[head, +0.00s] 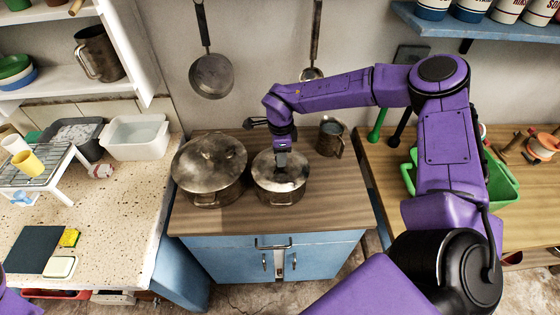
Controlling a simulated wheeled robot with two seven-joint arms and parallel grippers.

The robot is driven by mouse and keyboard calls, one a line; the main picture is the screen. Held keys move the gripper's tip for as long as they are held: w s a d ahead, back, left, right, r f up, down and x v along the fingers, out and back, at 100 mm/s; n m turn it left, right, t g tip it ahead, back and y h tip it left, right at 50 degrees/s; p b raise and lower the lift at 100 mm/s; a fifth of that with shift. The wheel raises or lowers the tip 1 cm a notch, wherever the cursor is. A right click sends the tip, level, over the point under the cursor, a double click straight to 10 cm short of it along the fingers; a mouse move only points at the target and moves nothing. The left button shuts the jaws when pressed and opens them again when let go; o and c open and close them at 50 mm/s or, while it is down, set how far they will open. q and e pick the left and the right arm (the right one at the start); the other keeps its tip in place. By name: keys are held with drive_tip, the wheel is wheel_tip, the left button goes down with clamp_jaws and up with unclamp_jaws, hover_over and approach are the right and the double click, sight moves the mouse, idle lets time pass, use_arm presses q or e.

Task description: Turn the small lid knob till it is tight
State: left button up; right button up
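A small lidded pot (279,192) stands on the wooden top of the blue cabinet, right of a larger lidded pot (208,185). My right gripper (282,163) points down at the middle of the small pot's lid (294,171). The lid knob is hidden behind the gripper, and I cannot tell whether the fingers are shut on it. My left gripper is not in view; only a bit of my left arm shows at the lower left edge.
A metal mug (330,136) stands behind and right of the small pot. A green crate (503,188) is on the right counter. Pans (211,75) hang on the wall behind. The wooden top (325,212) is clear in front of the pots.

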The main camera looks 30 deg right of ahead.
drive_tip(key=o, duration=0.3)
drive_tip(key=shift+r+n+p, duration=0.4)
drive_tip(key=shift+n+p, duration=0.5)
drive_tip(key=shift+p, duration=0.2)
drive_tip(key=shift+f+n, duration=0.3)
drive_tip(key=shift+n, duration=0.8)
drive_tip(key=n, duration=0.3)
drive_tip(key=shift+f, duration=0.1)
